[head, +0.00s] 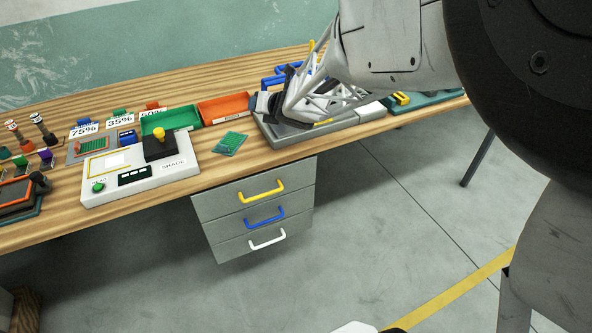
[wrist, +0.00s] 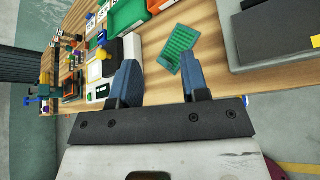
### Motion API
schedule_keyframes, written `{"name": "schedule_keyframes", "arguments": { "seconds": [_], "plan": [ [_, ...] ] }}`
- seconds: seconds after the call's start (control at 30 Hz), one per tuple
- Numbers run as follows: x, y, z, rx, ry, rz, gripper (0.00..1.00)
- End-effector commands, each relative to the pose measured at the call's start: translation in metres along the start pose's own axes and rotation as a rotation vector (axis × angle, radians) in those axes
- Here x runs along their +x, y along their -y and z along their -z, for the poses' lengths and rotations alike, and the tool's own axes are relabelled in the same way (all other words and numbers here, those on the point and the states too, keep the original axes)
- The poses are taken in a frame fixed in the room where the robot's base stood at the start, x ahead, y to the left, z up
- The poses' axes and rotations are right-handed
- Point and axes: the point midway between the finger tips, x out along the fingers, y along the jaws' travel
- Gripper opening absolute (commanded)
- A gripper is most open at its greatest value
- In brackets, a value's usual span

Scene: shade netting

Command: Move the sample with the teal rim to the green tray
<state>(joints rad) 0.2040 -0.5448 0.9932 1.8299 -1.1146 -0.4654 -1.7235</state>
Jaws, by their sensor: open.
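The sample with the teal rim, a flat green mesh square (head: 230,143), lies on the wooden table right of the white shade device. It also shows in the wrist view (wrist: 179,48), beyond my fingertips and nearer the right finger. The green tray (head: 171,119) stands behind the device, left of the orange tray. In the wrist view the green tray (wrist: 127,14) is at the top, left of the sample. My gripper (head: 271,91) is over the grey tray area, right of the sample. In the wrist view my gripper (wrist: 160,77) is open, with nothing between its blue fingers.
The white shade device (head: 139,171) with a black block and yellow knob stands left of the sample. An orange tray (head: 224,108) is behind the sample. A large grey tray (head: 291,137) is to its right. Percent cards and stamps crowd the left. Drawers hang below.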

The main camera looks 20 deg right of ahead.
Motion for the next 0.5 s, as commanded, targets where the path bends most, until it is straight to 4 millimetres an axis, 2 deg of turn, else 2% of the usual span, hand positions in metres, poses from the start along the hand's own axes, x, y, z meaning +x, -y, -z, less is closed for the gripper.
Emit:
{"name": "schedule_keyframes", "arguments": {
  "seconds": [0.1, 0.23, 0.37, 0.5],
  "plan": [
    [-0.032, -0.009, -0.018, 0.265, 0.053, 0.119, 0.42],
    [-0.070, -0.015, -0.025, 0.577, 0.117, 0.242, 0.42],
    [-0.111, -0.022, -0.022, 0.897, 0.184, 0.353, 0.42],
    [-0.157, -0.030, -0.008, 1.243, 0.260, 0.469, 0.42]
  ]
}}
